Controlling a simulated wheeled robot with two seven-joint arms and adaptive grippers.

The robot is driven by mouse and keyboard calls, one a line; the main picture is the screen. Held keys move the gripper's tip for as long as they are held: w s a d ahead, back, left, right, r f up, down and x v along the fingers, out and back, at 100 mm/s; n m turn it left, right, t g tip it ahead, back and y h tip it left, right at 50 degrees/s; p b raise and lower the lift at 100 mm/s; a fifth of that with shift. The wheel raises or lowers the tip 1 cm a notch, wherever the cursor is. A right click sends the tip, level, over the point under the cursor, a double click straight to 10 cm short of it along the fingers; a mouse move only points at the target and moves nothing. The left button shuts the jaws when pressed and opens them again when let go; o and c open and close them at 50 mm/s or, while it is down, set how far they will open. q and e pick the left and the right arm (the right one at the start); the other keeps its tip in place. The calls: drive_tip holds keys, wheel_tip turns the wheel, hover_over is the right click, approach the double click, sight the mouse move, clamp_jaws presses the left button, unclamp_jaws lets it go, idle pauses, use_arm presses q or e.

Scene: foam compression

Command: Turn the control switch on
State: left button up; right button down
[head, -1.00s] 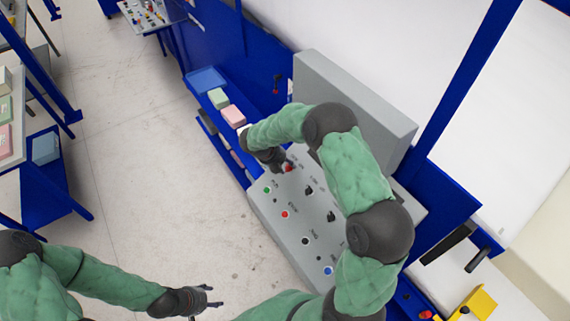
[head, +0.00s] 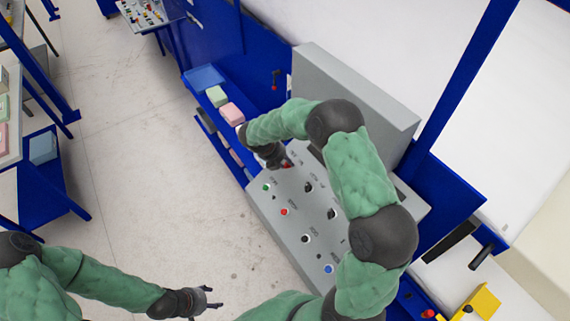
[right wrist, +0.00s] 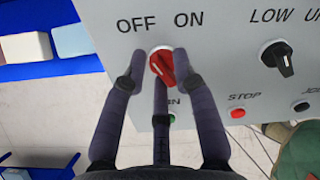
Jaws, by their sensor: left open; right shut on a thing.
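The control switch is a red knob (right wrist: 160,66) on the grey control panel (head: 290,232), below the words OFF and ON in the right wrist view. Only a little of the red shows beside my gripper in the head view. My right gripper (right wrist: 162,68) is shut on the red knob, with fingers at its left, right and lower sides. The knob sits slanted, and I cannot tell which word it points to. My left gripper (head: 212,298) is open and empty over the floor, well away from the panel.
A black LOW selector (right wrist: 278,58) and a red STOP button (right wrist: 238,113) lie right of the knob. More buttons and selectors cover the panel. A blue shelf with a green block (head: 216,96) and a pink block (head: 231,113) stands beside it. Floor (head: 150,190) on the left is clear.

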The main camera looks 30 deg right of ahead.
drive_tip(key=m+b, duration=0.9)
drive_tip(key=shift+t, duration=0.3)
drive_tip(key=m+b, duration=0.3)
drive_tip(key=shift+d+r, duration=0.1)
drive_tip(key=shift+r, duration=0.05)
drive_tip(key=shift+r+m+b, duration=0.1)
drive_tip(key=shift+m+b, duration=0.3)
drive_tip(key=shift+m, duration=0.2)
drive_tip(key=shift+r, duration=0.15)
drive_tip(key=c, duration=1.2)
unclamp_jaws()
drive_tip(key=shift+d, duration=0.1)
drive_tip(key=shift+s+f, duration=0.1)
drive_tip(key=shift+f, duration=0.1)
